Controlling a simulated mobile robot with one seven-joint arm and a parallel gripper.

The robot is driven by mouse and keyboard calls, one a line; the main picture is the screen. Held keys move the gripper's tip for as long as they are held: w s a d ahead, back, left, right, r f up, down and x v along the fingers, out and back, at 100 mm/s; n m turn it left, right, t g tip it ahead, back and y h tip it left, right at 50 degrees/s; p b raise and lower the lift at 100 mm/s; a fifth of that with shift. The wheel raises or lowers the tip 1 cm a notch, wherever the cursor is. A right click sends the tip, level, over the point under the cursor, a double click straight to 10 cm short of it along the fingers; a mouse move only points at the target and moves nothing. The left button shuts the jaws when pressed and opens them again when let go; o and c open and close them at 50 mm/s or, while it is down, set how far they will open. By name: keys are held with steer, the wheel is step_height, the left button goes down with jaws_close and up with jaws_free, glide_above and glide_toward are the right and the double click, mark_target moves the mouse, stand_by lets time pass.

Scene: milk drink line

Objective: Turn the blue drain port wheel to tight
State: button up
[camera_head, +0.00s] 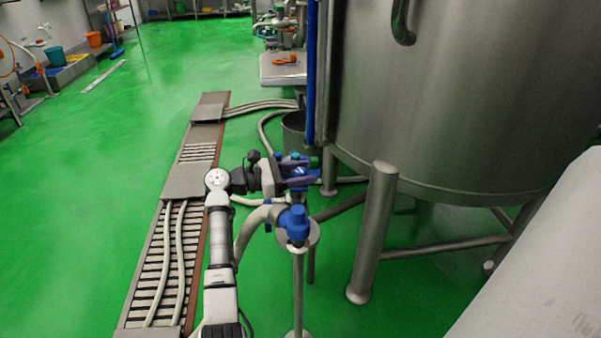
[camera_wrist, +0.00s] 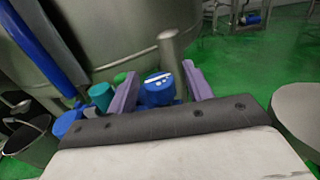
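The blue drain port wheel (camera_wrist: 158,91), with a white bar mark on its face, shows in the wrist view between the two purple fingers of my gripper (camera_wrist: 161,72). The fingers stand apart, one on each side of it, with narrow gaps visible. The wheel's lower part is hidden behind the gripper's dark edge. In the head view my gripper (camera_head: 301,174) reaches right to the blue wheel (camera_head: 299,171), and its fingers partly cover it. The white mark lies close to level in the wrist view, tilted slightly.
A blue valve top (camera_head: 295,222) stands on a post nearer me. The big steel tank (camera_head: 450,90) and its leg (camera_head: 374,230) are close on the right.

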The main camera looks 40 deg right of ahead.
steer(key=v, duration=1.3)
steer(key=shift+w+a, duration=0.15)
steer(key=shift+a, duration=0.2)
steer(key=shift+r, duration=0.1)
steer(key=s+a+n+t+h+p, duration=0.1)
steer(key=s+n+t+h+p, duration=0.1)
steer(key=s+n+t+p, duration=0.65)
steer(key=w+d+p, duration=0.1)
steer(key=d, duration=0.3)
steer(key=w+d+m+p, duration=0.1)
steer(key=d, duration=0.4)
steer(key=d+m+p, duration=0.1)
steer(key=d, duration=0.3)
steer(key=shift+w+d+r+m+t+p, duration=0.25)
steer(key=shift+w+d+t+p, duration=0.05)
steer(key=shift+w+d+t, duration=0.1)
steer(key=shift+a, duration=0.1)
